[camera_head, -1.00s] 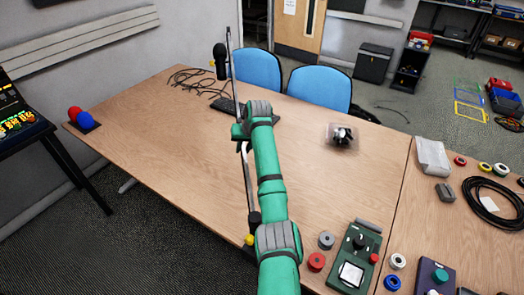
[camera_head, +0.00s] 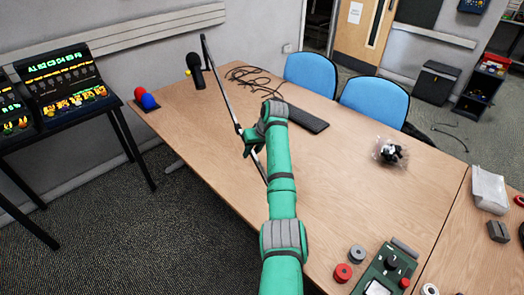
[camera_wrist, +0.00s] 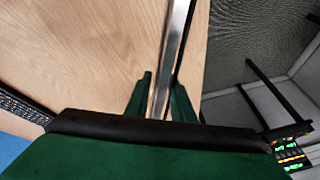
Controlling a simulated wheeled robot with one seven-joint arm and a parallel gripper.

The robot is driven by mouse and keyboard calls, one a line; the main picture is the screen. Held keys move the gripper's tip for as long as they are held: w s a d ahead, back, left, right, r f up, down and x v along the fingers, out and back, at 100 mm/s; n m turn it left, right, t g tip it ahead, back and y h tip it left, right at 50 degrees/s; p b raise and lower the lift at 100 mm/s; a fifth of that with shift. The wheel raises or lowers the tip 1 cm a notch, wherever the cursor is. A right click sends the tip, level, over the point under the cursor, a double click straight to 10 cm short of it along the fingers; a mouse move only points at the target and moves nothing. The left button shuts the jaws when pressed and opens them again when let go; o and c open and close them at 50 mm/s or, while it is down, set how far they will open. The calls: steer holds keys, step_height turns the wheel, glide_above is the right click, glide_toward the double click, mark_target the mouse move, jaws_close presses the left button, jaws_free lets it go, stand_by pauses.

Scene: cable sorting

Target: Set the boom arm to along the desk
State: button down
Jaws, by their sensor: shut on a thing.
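The boom arm (camera_head: 222,82) is a thin metal bar slanting over the desk (camera_head: 190,130). In the wrist view the bar (camera_wrist: 176,40) runs between the two green fingers (camera_wrist: 162,100) of my gripper. The base of the boom arm is hidden behind my green arm.
A red and a blue ball (camera_head: 149,102) sit at the desk's left end. A black keyboard (camera_head: 302,118) and loose cables (camera_head: 250,78) lie right of the bar. Blue chairs (camera_head: 312,72) stand behind. A control box (camera_head: 385,268) is near right.

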steer(key=shift+s+a+r+n+g+y, duration=0.1)
steer(key=shift+s+a+n, duration=0.3)
steer(key=shift+a, duration=0.4)
steer(key=shift+s+a+f+n+g+y, duration=0.1)
steer(key=shift+s+a+n, duration=0.15)
steer(key=shift+s+a, duration=0.35)
steer(key=shift+s+a+r+n+g+y, duration=0.1)
steer(key=shift+s+a+n, duration=0.2)
steer(key=shift+a, duration=0.65)
steer(key=c, duration=1.5)
jaws_free()
steer(key=shift+c, duration=0.2)
steer(key=v, duration=1)
steer(key=shift+r, duration=0.35)
steer(key=shift+s+d, duration=0.1)
steer(key=shift+s, duration=0.05)
